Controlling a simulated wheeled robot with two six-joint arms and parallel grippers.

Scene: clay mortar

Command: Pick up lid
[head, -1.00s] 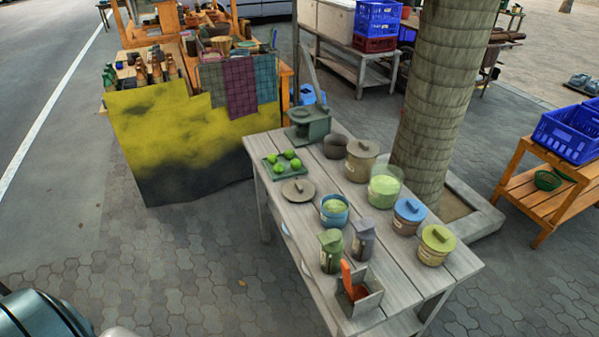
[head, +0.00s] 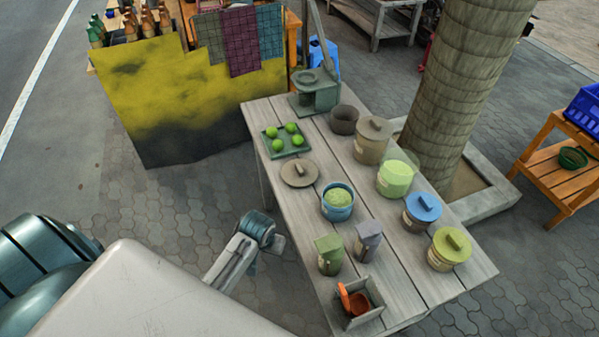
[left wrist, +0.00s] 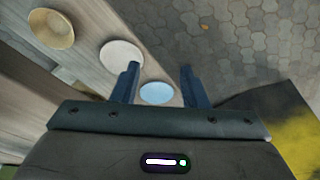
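A round grey-brown lid (head: 299,173) with a bar handle lies flat on the table, left of the blue open jar (head: 337,211). Other lids sit on jars: a tan lid (head: 374,128), a blue lid (head: 424,206) and a yellow-green lid (head: 452,245). My left gripper (left wrist: 158,70) is open and empty in the left wrist view, with a white plate (left wrist: 119,54) and a light blue plate (left wrist: 156,93) behind its fingers. The loose lid cannot be made out there. My right gripper is not in view.
The grey table (head: 400,277) also holds a green tray (head: 290,148) of limes, a green glass jar (head: 396,177), a dark pot (head: 343,120) and two canisters. A tree trunk (head: 462,90) stands behind. Paving (head: 150,215) left of the table is clear.

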